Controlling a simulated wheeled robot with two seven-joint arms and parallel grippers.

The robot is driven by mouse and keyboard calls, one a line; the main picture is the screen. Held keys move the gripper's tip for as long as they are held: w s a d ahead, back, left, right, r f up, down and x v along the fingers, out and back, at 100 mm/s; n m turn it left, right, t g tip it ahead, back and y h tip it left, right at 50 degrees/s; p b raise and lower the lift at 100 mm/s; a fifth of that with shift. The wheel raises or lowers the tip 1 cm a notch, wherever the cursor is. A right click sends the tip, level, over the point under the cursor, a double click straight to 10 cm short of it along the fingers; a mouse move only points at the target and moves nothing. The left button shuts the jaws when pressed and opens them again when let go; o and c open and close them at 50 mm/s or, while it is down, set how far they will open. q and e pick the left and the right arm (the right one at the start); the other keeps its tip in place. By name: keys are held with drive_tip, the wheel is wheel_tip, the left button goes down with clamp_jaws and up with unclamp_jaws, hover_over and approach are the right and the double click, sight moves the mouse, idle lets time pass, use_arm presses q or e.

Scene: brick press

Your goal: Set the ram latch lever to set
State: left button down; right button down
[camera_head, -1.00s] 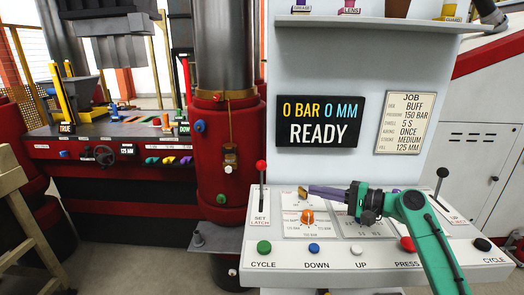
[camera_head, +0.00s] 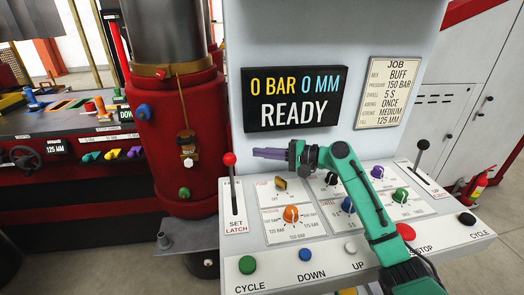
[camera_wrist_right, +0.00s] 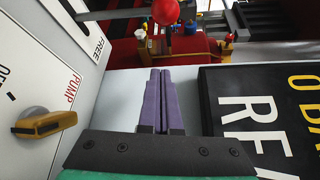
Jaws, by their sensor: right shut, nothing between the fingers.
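In the right wrist view the fingertips (camera_wrist_right: 161,72) point toward the red knob (camera_wrist_right: 166,11). My left gripper is not in view.
The display (camera_head: 292,99) reading READY stands close behind my right gripper. A yellow PUMP switch (camera_head: 280,183) and orange dial (camera_head: 291,214) are on the console below it. A second, black-knobbed lever (camera_head: 419,158) is at the right. The red press column (camera_head: 175,130) stands left.

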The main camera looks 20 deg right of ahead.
sight(231, 175)
drive_tip(key=a+p, duration=0.4)
drive_tip(key=a, duration=0.2)
drive_tip(key=shift+w+a+r+p, duration=0.2)
drive_tip(key=shift+w+a+p, duration=0.1)
drive_tip(key=shift+w, duration=0.1)
drive_tip(key=shift+w+f, duration=0.1)
drive_tip(key=shift+w, duration=0.05)
drive_tip(key=shift+a, duration=0.1)
